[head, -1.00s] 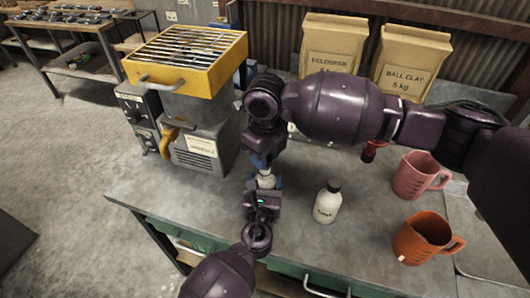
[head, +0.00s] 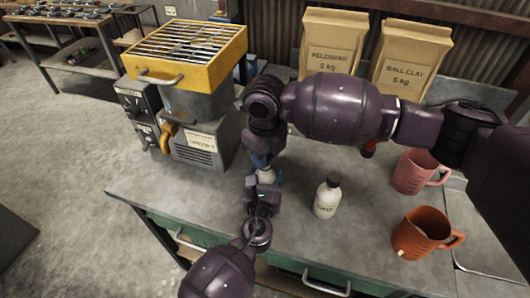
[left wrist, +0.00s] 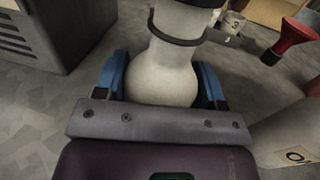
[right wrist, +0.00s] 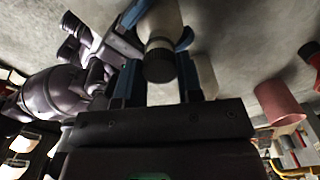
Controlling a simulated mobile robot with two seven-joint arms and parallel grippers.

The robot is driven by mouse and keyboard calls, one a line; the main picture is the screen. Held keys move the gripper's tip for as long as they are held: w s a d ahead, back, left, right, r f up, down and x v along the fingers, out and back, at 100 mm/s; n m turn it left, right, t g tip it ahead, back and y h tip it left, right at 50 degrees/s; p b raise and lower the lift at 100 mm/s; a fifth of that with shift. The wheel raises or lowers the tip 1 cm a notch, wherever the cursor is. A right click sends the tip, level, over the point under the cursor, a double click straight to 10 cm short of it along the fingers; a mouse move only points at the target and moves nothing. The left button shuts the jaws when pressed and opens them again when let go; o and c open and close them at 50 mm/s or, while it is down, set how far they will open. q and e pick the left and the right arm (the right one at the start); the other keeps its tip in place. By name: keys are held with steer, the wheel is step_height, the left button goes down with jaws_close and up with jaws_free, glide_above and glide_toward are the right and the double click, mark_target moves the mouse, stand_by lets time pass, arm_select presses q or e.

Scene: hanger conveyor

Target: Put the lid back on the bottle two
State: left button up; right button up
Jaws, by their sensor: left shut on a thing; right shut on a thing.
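A white round-bodied bottle (left wrist: 163,75) is held upright between the blue fingers of my left gripper (head: 264,186); it also shows in the right wrist view (right wrist: 160,20). A dark band circles its neck. My right gripper (head: 262,160) comes from above, directly over the left one. It is shut on a dark lid (right wrist: 158,68) at the bottle's mouth. I cannot tell whether the lid is seated or just above the rim. A second white bottle (head: 327,198) with a black cap stands on the table to the right, clear of both grippers.
The grey table (head: 300,235) has free room in front. A pink jug (head: 415,172) and an orange jug (head: 424,234) stand at the right. A grey machine with a yellow slatted top (head: 188,52) stands at the left. Two paper bags (head: 333,42) (head: 410,60) stand at the back.

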steer(key=shift+f, duration=0.45)
